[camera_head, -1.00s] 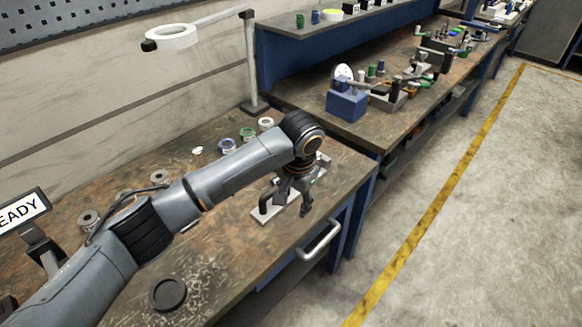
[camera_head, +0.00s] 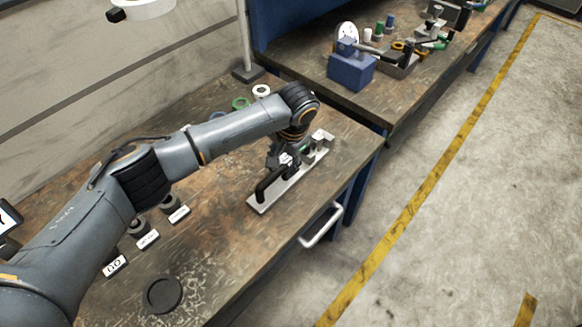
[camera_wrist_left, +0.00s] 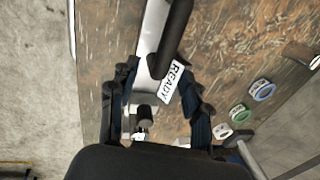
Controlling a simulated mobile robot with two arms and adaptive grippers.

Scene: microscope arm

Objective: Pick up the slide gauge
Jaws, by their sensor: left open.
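A long metal plate with a black arched bar (camera_head: 270,183) and small metal parts on it lies near the bench's front edge in the head view. It looks like the slide gauge, though I cannot be certain. In the left wrist view the plate (camera_wrist_left: 153,35) runs between my fingers, with the dark bar (camera_wrist_left: 175,40) above it. A white READY label (camera_wrist_left: 174,82) shows beside the bar. My left gripper (camera_head: 283,159) is over the plate, pointing down, with its fingers (camera_wrist_left: 160,80) apart on either side. I cannot tell whether they touch it. My right gripper is out of view.
A black disc (camera_head: 164,294) lies on the bench (camera_head: 225,240) at the front. Small labelled pieces, one reading GO (camera_head: 115,265), stand behind it. Green (camera_head: 241,103) and white (camera_head: 261,91) rings lie at the back. A drawer handle (camera_head: 322,228) sticks out in front.

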